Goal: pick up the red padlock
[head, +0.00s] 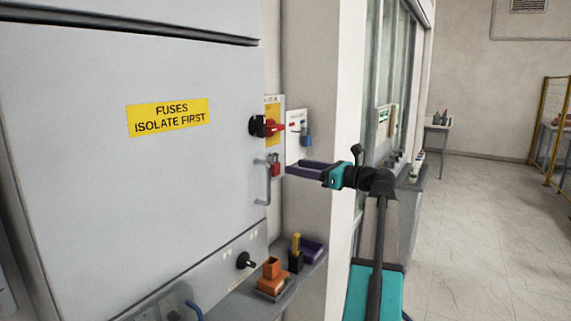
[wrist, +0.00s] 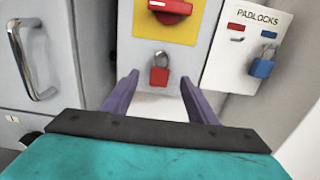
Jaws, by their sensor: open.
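The red padlock (wrist: 159,76) hangs by its silver shackle on the pale panel below the red rotary switch (wrist: 170,10) in the wrist view. It also shows small in the head view (head: 275,169). My gripper (wrist: 160,88) has purple fingers spread apart, with the padlock showing between and beyond their tips. In the head view my gripper (head: 288,168) points left at the padlock from the right side. Nothing is held between the fingers. Whether the tips touch the panel is unclear.
A blue padlock (wrist: 264,64) hangs on a white PADLOCKS board (wrist: 245,30) to the right. A metal door handle (wrist: 33,60) sticks out at the left.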

